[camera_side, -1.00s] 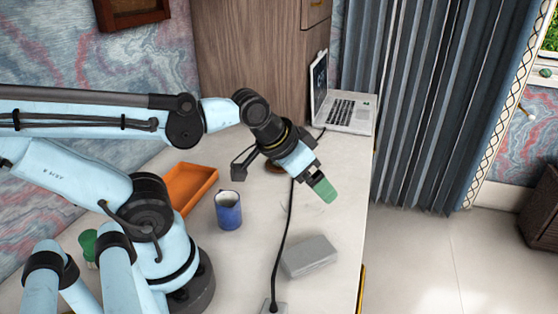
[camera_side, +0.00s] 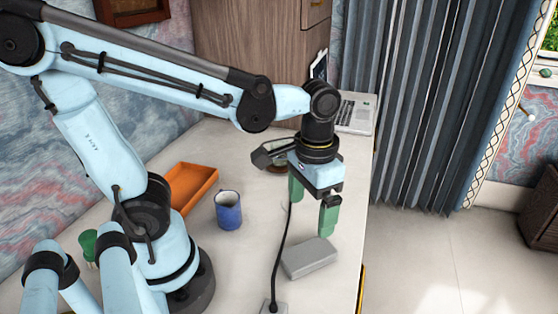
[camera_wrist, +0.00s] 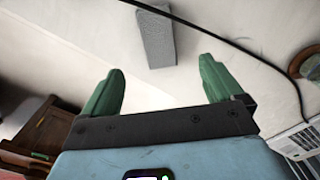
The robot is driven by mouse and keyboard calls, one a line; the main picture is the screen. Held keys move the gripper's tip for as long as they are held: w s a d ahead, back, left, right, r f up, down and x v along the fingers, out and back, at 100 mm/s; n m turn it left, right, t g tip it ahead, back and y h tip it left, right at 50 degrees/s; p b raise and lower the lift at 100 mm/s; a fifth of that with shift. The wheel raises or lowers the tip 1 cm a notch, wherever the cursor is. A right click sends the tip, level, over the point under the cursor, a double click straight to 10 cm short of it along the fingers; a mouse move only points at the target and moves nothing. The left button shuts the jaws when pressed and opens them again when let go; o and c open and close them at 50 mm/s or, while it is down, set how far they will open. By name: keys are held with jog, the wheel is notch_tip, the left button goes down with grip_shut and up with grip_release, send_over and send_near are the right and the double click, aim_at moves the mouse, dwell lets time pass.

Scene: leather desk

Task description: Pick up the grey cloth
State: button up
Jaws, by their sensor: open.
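The grey cloth (camera_side: 309,259) is a flat, folded block lying on the white desk near its right edge. It also shows in the wrist view (camera_wrist: 156,38), at the top, ahead of the gap between my fingers. My gripper (camera_side: 311,208) points down with its green fingers spread apart, above the desk and a little behind the cloth in the side view. In the wrist view my gripper (camera_wrist: 160,80) is open and empty. It does not touch the cloth.
A black cable (camera_side: 282,240) runs along the desk just left of the cloth to a socket block (camera_side: 272,306). A blue mug (camera_side: 229,213) and an orange tray (camera_side: 188,188) stand further left. A laptop (camera_side: 357,113) is at the back. The desk's right edge is close.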

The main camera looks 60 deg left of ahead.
aim_at(308, 252)
jog(key=shift+d+f, duration=0.15)
jog(key=shift+f, duration=5.55)
jog(key=c, duration=1.2)
jog(key=shift+c, duration=0.2)
jog(key=shift+r, duration=0.1)
jog(key=shift+r, duration=0.75)
notch_tip(308, 252, up, 2)
jog(key=shift+r, duration=0.15)
jog(key=s+d+r, duration=0.7)
jog(key=d, duration=0.1)
jog(key=shift+s+d, duration=0.3)
jog(key=shift+s, duration=0.1)
